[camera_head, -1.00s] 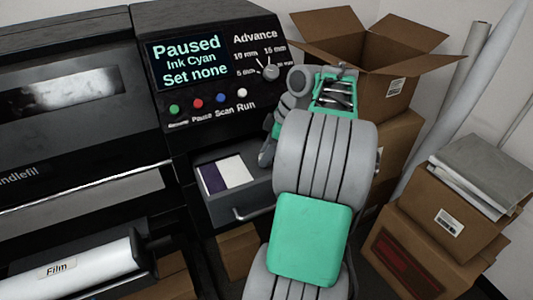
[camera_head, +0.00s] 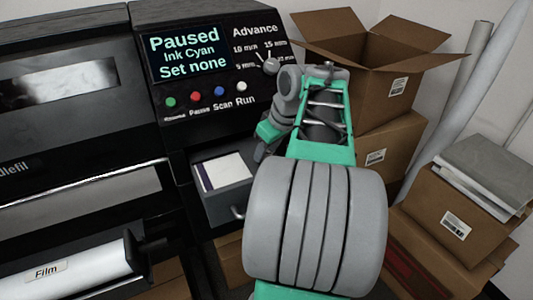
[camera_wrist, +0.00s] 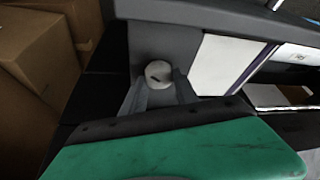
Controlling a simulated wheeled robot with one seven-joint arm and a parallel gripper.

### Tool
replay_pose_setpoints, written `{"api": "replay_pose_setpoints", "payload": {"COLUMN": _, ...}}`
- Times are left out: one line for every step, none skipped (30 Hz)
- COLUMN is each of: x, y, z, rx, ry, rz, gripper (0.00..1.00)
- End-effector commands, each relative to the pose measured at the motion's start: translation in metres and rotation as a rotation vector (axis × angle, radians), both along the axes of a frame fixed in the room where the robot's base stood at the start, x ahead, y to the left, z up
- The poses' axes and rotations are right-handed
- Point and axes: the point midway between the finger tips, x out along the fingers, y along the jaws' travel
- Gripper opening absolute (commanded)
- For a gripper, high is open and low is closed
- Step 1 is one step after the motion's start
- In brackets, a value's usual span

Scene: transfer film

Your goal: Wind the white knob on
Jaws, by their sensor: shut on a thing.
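The white knob (camera_wrist: 158,70) is a small round pale disc with a short dark mark on its face. It shows in the wrist view, at the right end of an open grey drawer as the head view has it. My gripper (camera_wrist: 158,84) is shut on the knob, with one grey finger on each side of it. In the head view the knob and the fingertips are hidden behind my arm. The open drawer (camera_head: 222,214) holds a white sheet or pad (camera_head: 222,172); a dark purple panel lies beside the white in the wrist view.
The black machine's panel has a display (camera_head: 187,54) reading "Paused, Ink Cyan, Set none", coloured buttons and a grey Advance dial (camera_head: 270,66). A film roll (camera_head: 80,272) is at lower left. Cardboard boxes (camera_head: 383,150) crowd the right side, close to my arm.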

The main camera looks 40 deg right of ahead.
Motion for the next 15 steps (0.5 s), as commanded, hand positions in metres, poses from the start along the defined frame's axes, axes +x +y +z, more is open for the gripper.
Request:
{"api": "replay_pose_setpoints", "payload": {"x": 0.0001, "y": 0.0, "z": -0.0008, "rx": -0.002, "ry": -0.001, "rz": -0.017, "gripper": 0.0}}
{"api": "replay_pose_setpoints", "payload": {"x": 0.0001, "y": 0.0, "z": -0.0007, "rx": -0.001, "ry": -0.001, "rz": -0.026, "gripper": 0.0}}
{"api": "replay_pose_setpoints", "payload": {"x": 0.0001, "y": -0.0001, "z": -0.0004, "rx": -0.001, "ry": -0.001, "rz": -0.038, "gripper": 0.0}}
{"api": "replay_pose_setpoints", "payload": {"x": 0.0, "y": -0.0002, "z": -0.0002, "rx": -0.001, "ry": -0.001, "rz": -0.046, "gripper": 0.0}}
{"api": "replay_pose_setpoints", "payload": {"x": 0.0, "y": -0.0003, "z": 0.0, "rx": -0.002, "ry": -0.001, "rz": -0.052, "gripper": 0.0}}
{"api": "replay_pose_setpoints", "payload": {"x": -0.0001, "y": -0.0003, "z": 0.0002, "rx": -0.002, "ry": -0.001, "rz": -0.058, "gripper": 0.0}}
{"api": "replay_pose_setpoints", "payload": {"x": 0.0, "y": -0.0002, "z": 0.0003, "rx": -0.001, "ry": -0.001, "rz": -0.062, "gripper": 0.0}}
{"api": "replay_pose_setpoints", "payload": {"x": 0.0, "y": -0.0002, "z": 0.0004, "rx": -0.001, "ry": -0.001, "rz": -0.065, "gripper": 0.0}}
{"api": "replay_pose_setpoints", "payload": {"x": 0.0, "y": -0.0002, "z": 0.0005, "rx": -0.002, "ry": -0.001, "rz": -0.069, "gripper": 0.0}}
{"api": "replay_pose_setpoints", "payload": {"x": 0.0, "y": -0.0002, "z": 0.0006, "rx": -0.001, "ry": -0.001, "rz": -0.071, "gripper": 0.0}}
{"api": "replay_pose_setpoints", "payload": {"x": 0.0001, "y": -0.0002, "z": 0.0007, "rx": -0.001, "ry": -0.001, "rz": -0.072, "gripper": 0.0}}
{"api": "replay_pose_setpoints", "payload": {"x": 0.0, "y": -0.0002, "z": 0.0008, "rx": -0.001, "ry": -0.001, "rz": -0.072, "gripper": 0.0}}
{"api": "replay_pose_setpoints", "payload": {"x": 0.0, "y": -0.0002, "z": 0.0008, "rx": -0.001, "ry": -0.001, "rz": -0.073, "gripper": 0.0}}
{"api": "replay_pose_setpoints", "payload": {"x": 0.0, "y": -0.0002, "z": 0.0009, "rx": -0.001, "ry": -0.001, "rz": -0.073, "gripper": 0.0}}
{"api": "replay_pose_setpoints", "payload": {"x": 0.0, "y": -0.0002, "z": 0.0009, "rx": -0.001, "ry": -0.001, "rz": -0.072, "gripper": 0.0}}
